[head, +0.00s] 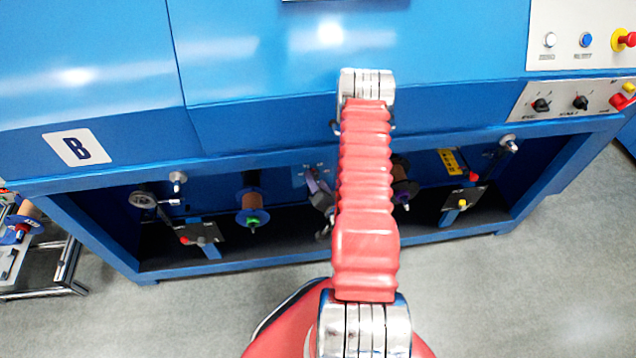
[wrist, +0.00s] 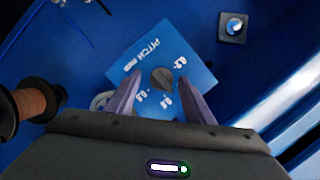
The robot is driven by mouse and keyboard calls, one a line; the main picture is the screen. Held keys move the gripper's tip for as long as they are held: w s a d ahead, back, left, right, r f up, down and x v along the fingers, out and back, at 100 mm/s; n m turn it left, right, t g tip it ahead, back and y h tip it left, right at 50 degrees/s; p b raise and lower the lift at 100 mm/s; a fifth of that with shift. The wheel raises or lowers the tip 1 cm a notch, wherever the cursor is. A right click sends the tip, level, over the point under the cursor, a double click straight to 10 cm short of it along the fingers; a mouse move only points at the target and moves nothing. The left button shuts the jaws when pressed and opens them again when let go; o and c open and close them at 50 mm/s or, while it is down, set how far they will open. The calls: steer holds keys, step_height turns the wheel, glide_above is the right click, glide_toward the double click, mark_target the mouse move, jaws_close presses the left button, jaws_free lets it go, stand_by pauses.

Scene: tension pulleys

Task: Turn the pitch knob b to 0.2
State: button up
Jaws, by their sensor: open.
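The pitch knob (wrist: 163,78) is a dark round knob on a blue plate (wrist: 146,56) lettered "PITCH mm" in the wrist view. White numbers stand around part of it; they are small, and its pointer setting cannot be read. My gripper (wrist: 157,75) has purple fingers, open and apart, one on either side of the knob. The fingertips reach about level with the knob; whether they touch it cannot be told. In the head view my gripper (head: 319,189) is inside the machine's lower bay, partly behind my red arm, and the knob cannot be made out.
A brown spool (wrist: 30,102) on a dark holder is close at the left in the wrist view. Another small knob (wrist: 233,27) is at the upper right. In the head view the blue machine frame (head: 300,258) edges the bay, with a spool (head: 252,205) left of my gripper.

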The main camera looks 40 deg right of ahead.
steer(key=v, duration=1.3)
steer(key=shift+s+a, duration=0.2)
steer(key=shift+s, duration=0.1)
steer(key=shift+c, duration=0.3)
